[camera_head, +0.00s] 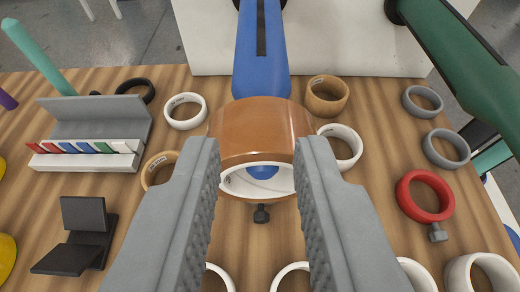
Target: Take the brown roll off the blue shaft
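The brown roll (262,125) is at the middle of the view, around the near end of the blue shaft (262,70). The shaft runs back from it, and its rounded blue tip shows inside the roll's white core. My gripper (256,148) has its two grey fingers far apart, one at each side of the roll's near face. The fingertips overlap the roll's left and right edges in the picture. Whether they press on it or stand just in front of it cannot be told.
Loose rings lie around on the wooden table (170,225), among them a tan ring (327,97) and a red ring (424,197). A dark green shaft (455,60) slants at the right. A grey rack (95,122) and a black stand (85,235) are at the left.

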